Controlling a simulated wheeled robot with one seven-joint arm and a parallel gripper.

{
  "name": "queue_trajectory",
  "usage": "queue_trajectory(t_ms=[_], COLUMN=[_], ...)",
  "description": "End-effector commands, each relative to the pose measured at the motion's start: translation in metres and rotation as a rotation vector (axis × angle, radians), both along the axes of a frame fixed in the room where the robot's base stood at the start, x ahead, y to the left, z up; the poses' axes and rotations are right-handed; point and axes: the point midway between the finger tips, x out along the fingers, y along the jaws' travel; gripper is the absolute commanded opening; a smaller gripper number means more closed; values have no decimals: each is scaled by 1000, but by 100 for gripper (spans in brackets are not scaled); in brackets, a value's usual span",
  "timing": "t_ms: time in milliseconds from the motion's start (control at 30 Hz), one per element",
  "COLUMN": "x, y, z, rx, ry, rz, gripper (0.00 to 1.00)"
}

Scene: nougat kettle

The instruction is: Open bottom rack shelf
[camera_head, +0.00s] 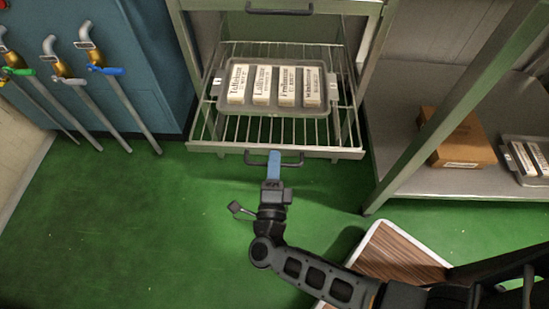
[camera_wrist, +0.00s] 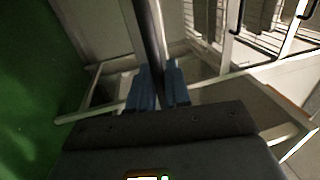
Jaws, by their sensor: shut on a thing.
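The bottom rack shelf (camera_head: 240,148) is a wire shelf with a pale metal front bar. It stands pulled out from the rack's frame over the green floor. Its dark handle (camera_head: 292,160) is at the middle of the front bar. My gripper (camera_head: 274,160) has blue fingers and is shut on this handle. In the wrist view the dark handle bar (camera_wrist: 151,40) runs between the two blue fingers of my gripper (camera_wrist: 158,90). The fingers hide part of the handle in the head view.
A grey tray (camera_head: 285,109) with several white labelled boxes (camera_head: 263,85) lies on the shelf. Another dark handle (camera_head: 279,9) is above. A bench with a cardboard box (camera_head: 460,142) is right. The floor at left is clear.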

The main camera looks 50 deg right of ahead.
Motion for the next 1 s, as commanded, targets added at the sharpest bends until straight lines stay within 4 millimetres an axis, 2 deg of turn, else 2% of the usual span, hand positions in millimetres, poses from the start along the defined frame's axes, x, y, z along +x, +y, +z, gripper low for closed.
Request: queue_trajectory(t_ms=[200,233,333,667,1000], x=[0,0,0,-3,-34], y=[0,0,0,4,44], z=[-2,-2,-1,-2,-12], rx=[2,2,2,1,1], ry=[4,3,2,2,3], rz=[2,2,1,2,3], gripper=[0,20,30,31,31])
